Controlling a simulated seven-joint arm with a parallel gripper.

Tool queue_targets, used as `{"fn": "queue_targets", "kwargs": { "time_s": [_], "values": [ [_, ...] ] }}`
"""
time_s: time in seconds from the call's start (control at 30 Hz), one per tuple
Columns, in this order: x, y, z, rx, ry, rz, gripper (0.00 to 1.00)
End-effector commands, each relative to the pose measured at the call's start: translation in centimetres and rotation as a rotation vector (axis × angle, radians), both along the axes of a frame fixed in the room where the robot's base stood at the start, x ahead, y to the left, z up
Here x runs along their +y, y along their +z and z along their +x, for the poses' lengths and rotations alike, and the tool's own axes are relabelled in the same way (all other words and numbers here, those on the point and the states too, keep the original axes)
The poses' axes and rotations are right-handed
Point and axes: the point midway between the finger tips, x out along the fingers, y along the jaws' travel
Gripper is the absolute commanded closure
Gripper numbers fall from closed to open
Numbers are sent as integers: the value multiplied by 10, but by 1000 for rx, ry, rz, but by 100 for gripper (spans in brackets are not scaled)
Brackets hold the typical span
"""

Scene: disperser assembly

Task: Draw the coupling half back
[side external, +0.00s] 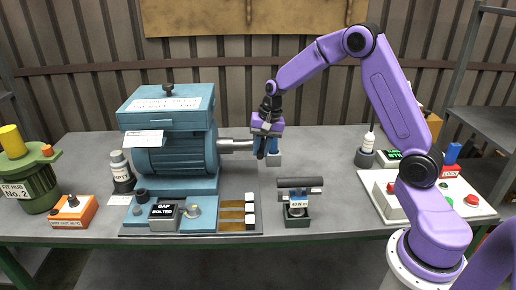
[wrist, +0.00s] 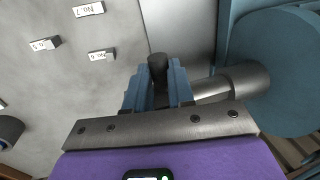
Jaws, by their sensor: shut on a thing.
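My gripper (side external: 267,150) is at the free end of the motor's shaft, pointing down. In the wrist view its blue fingers (wrist: 158,92) are shut on a dark round-ended piece (wrist: 158,66), which appears to belong to the coupling half. The rest of that half is mostly hidden by the fingers and the gripper body. The grey metal shaft (side external: 238,146) runs from the blue motor (side external: 172,135) toward the gripper, and it also shows in the wrist view (wrist: 212,90). I cannot tell whether the held piece touches the shaft.
The control box with a "GAP BOLTED" display (side external: 166,213) and brass strips with white tags (side external: 237,213) lie before the motor. A torque tool on a stand (side external: 298,197) is in front. A white panel with buttons (side external: 465,213) is right. Bench between is clear.

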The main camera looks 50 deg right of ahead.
Motion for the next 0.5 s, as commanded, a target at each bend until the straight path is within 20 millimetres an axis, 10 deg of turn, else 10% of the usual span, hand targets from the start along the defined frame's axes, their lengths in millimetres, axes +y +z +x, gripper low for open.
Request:
{"fn": "queue_targets", "kwargs": {
  "time_s": [0.1,0.13,0.2,0.5],
  "values": [
    [-5,0,-4,12,-2,-4,100],
    [-6,0,-4,13,-3,-4,67],
    [-6,0,-4,12,-4,-4,52],
    [-3,1,-2,8,-1,-2,52]
  ]
}}
